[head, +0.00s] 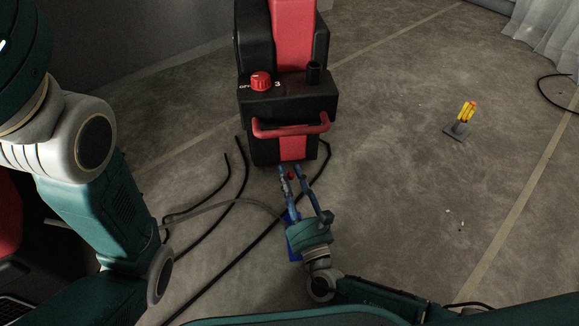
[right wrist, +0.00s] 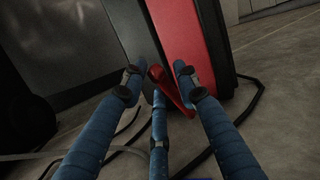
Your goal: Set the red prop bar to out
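A short red bar (right wrist: 172,88), which fits the red prop bar, juts out low in front of the black and red machine in the right wrist view. It slants down to the right. In the head view only a small red bit (head: 291,175) shows between my fingers, at the machine's foot. My right gripper (head: 299,170) has blue fingers and is open, pointing at the machine's lower front. In the right wrist view its fingers (right wrist: 158,82) stand apart around the bar; whether any finger touches it I cannot tell. My left gripper is out of view.
The black and red machine (head: 262,152) carries a red knob (head: 261,82) and a red front handle (head: 290,129). Dark cables (head: 240,195) lie on the floor left of my right gripper.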

